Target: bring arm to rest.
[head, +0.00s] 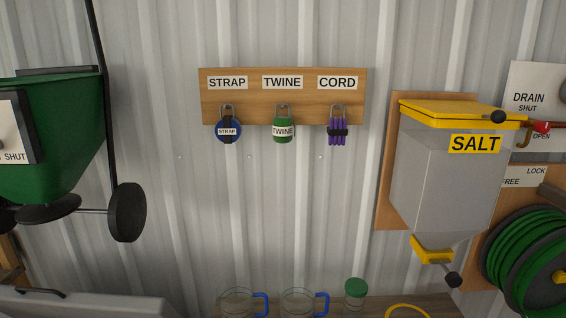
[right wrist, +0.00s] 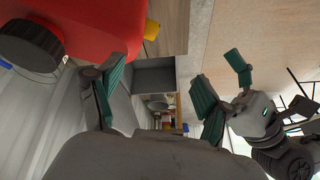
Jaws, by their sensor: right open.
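My right gripper (right wrist: 157,78) shows in the right wrist view with its two teal-padded fingers spread wide and nothing between them. A second grey gripper with teal pads, apparently my left (right wrist: 240,68), shows at the right of that view, with its arm below it. Its pads are seen at an angle, so I cannot tell whether it is open or shut. Neither gripper shows in the head view.
A red container (right wrist: 90,22) with a black cap is close beside the right gripper's left finger. The head view shows a peg board (head: 240,113), a salt dispenser (head: 437,185), a green spreader (head: 65,130) and clear mugs (head: 238,302) below.

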